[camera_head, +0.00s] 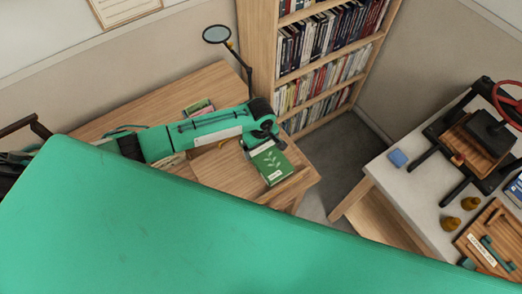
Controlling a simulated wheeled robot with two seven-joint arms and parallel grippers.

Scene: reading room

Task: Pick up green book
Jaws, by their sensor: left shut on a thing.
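The green book (274,167) has a pale leaf pattern and a small white label on its cover. It is at the right end of the wooden desk (208,88), near the front corner. My left gripper (264,147) reaches in from the left and is shut on the book's far edge. The fingers and the arm hide part of that edge. I cannot tell whether the book touches the desk or is slightly above it. My right gripper is not in view.
A small book or card (198,107) lies behind my left arm. A magnifier lamp (217,35) stands at the desk's back. A full bookshelf (325,45) is behind. A table (416,198) at right bears a press (490,130). Floor shows between desk and table.

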